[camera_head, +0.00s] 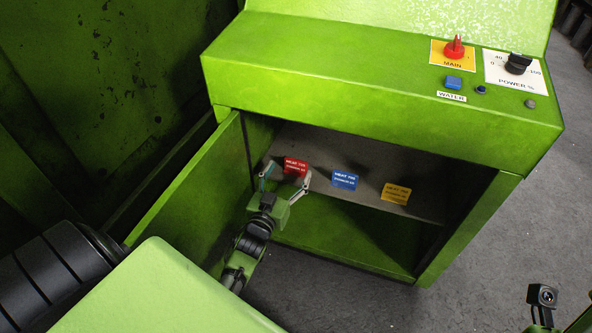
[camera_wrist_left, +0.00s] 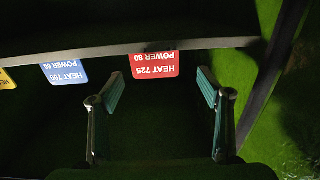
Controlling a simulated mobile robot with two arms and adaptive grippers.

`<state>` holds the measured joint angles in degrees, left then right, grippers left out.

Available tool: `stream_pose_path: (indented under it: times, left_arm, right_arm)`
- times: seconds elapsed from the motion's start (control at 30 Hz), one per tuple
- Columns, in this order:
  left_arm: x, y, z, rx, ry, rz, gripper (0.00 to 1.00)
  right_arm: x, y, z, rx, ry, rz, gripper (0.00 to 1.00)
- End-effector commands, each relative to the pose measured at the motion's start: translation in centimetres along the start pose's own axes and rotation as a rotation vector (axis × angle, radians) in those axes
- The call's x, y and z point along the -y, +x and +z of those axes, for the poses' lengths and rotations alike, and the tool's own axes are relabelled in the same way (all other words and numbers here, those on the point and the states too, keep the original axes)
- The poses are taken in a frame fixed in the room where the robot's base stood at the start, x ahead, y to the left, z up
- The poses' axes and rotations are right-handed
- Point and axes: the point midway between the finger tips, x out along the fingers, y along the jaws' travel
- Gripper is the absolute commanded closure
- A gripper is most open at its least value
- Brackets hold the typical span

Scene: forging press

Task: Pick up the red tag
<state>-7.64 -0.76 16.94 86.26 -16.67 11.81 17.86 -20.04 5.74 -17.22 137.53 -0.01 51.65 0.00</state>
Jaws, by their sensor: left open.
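The red tag (camera_head: 296,166) reads HEAT 725 and sits at the front edge of the shelf in the open green cabinet, left of the other tags. It also shows upside down in the left wrist view (camera_wrist_left: 154,66). My left gripper (camera_head: 287,173) is open at the red tag, one finger toward each side of it. In the left wrist view the open fingers (camera_wrist_left: 163,77) stand apart with the tag beyond their tips, nearer the left finger. I see no contact. My right gripper's fingers are not in view.
A blue tag (camera_head: 345,180) and a yellow tag (camera_head: 396,193) sit to the right on the same shelf (camera_head: 370,157). The open cabinet door (camera_head: 190,190) stands left of my left arm. The control panel (camera_head: 370,85) overhangs the opening. The lower compartment looks empty.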

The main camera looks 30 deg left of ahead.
Motion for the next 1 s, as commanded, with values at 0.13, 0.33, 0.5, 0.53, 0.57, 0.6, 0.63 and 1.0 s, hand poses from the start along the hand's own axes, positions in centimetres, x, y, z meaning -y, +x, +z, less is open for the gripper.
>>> stream_pose_path:
  times: [0.13, 0.33, 0.5, 0.53, 0.57, 0.6, 0.63, 1.0]
  left_arm:
    - [-0.5, 2.1, 0.2, -0.005, 0.0, 0.001, 0.29]
    - [-0.7, 4.6, 0.0, -0.002, 0.0, 0.0, 0.29]
    - [-0.7, 5.0, -0.1, 0.0, 0.0, 0.001, 0.29]
    - [-0.7, 5.0, -0.1, 0.0, 0.0, 0.0, 0.29]
    - [-0.7, 5.0, -0.1, 0.0, 0.0, 0.0, 0.29]
    - [-0.7, 5.0, -0.1, 0.0, 0.0, 0.0, 0.29]
    - [-0.7, 5.0, -0.1, 0.0, 0.0, 0.0, 0.32]
    - [-0.7, 5.0, -0.1, -0.001, 0.0, 0.0, 0.65]
  right_arm:
    - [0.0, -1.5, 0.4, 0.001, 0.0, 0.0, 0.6]
    - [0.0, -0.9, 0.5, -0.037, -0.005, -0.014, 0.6]
    - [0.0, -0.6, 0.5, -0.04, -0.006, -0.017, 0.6]
    - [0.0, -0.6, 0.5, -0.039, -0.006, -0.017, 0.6]
    - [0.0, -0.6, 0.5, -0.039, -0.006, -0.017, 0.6]
    - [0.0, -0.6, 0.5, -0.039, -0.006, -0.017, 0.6]
    - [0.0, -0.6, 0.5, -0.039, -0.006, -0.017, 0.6]
    - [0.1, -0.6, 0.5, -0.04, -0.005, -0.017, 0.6]
